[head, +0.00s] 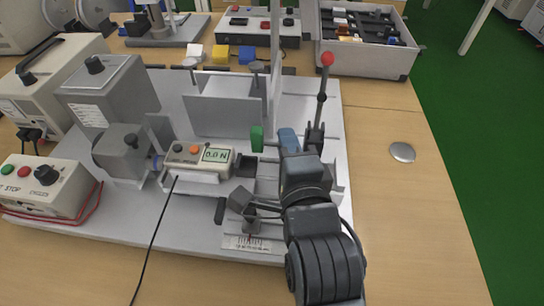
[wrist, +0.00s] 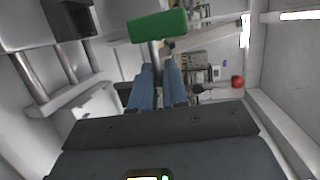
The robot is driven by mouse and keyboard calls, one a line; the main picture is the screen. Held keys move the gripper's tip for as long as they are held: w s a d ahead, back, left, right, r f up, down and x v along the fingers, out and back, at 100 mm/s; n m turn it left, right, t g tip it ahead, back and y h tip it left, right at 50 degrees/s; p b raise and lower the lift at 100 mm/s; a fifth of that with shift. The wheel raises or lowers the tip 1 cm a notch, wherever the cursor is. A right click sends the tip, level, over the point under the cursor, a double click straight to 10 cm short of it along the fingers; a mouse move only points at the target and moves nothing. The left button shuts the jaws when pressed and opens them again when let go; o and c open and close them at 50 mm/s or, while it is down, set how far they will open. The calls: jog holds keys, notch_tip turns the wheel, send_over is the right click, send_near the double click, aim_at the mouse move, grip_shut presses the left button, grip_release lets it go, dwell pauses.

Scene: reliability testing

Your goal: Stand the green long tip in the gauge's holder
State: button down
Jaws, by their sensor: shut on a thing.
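The green long tip (head: 257,138) has a green block-shaped head and a thin grey shaft. In the wrist view its green head (wrist: 158,26) is beyond my fingertips, and the shaft runs back between the blue fingers. My gripper (head: 287,140) is shut on the shaft and also shows in the wrist view (wrist: 158,78). The force gauge (head: 198,156), reading 0.0 N, lies left of the tip on the test stand. A dark block (head: 246,166) sits at the gauge's right end, below and left of the tip; I cannot tell whether this is the holder.
A lever with a red ball (head: 327,59) rises just right of my gripper, and the ball shows in the wrist view (wrist: 238,82). A grey upright plate (head: 222,114) stands behind the gauge. A parts bin (head: 365,63) is at the back right. The table's right side is mostly clear.

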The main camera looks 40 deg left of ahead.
jog(key=shift+s+a+f, duration=0.1)
jog(key=shift+a+f, duration=0.3)
jog(key=shift+f, duration=0.55)
jog(key=shift+s+a+f, duration=0.1)
jog(key=shift+a+f, duration=0.35)
jog(key=shift+f, duration=0.45)
jog(key=shift+s+a+f, duration=0.1)
jog(key=shift+a+f, duration=0.3)
jog(key=shift+f, duration=0.55)
jog(key=shift+f+b, duration=0.3)
jog(key=shift+f, duration=0.1)
jog(key=shift+f, duration=0.2)
jog(key=c, duration=1.1)
grip_release()
jog(key=shift+c, duration=0.2)
